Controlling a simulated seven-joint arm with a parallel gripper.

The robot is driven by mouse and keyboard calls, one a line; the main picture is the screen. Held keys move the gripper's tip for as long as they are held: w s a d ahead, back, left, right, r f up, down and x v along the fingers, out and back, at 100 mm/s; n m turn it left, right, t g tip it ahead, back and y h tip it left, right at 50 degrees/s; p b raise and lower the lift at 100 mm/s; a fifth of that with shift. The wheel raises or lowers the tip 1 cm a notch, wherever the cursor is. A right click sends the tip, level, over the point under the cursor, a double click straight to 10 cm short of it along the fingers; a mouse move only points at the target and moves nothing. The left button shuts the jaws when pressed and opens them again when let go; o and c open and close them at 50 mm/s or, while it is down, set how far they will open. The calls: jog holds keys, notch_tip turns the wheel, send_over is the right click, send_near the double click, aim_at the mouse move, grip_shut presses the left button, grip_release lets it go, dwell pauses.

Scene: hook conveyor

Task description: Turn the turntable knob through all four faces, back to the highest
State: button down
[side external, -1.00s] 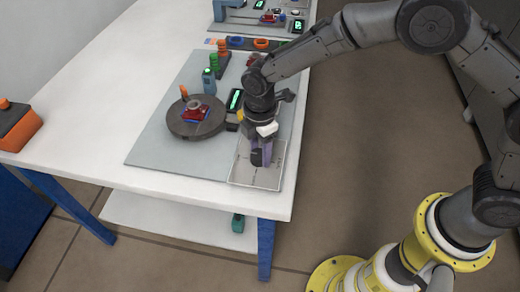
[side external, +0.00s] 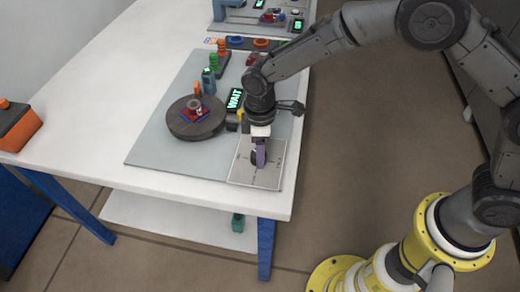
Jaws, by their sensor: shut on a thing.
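The dark grey turntable (side external: 195,126) sits on the grey board, with a small red and blue piece (side external: 196,114) on top and an orange upright part (side external: 197,89) at its back edge. A knob stands on the pale square plate at the board's front right; only a dark bit of it (side external: 254,157) shows beside my fingers. My gripper (side external: 260,163) points down over this plate and is shut on the knob. The fingers hide most of the knob.
The pale plate (side external: 242,177) carries dark marks. A blue-grey device (side external: 209,81) and green and orange pieces (side external: 218,62) stand behind the turntable. An orange and black box (side external: 17,127) is at the far left.

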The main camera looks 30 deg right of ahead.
jog(key=m, duration=0.5)
jog(key=shift+a+m, duration=0.1)
jog(key=shift+m, duration=0.2)
jog(key=m, duration=0.5)
jog(key=shift+a+r, duration=0.1)
jog(key=shift+m, duration=0.4)
jog(key=shift+c, duration=1.4)
grip_release()
jog(key=shift+s, duration=0.1)
notch_tip(320, 180, up, 14)
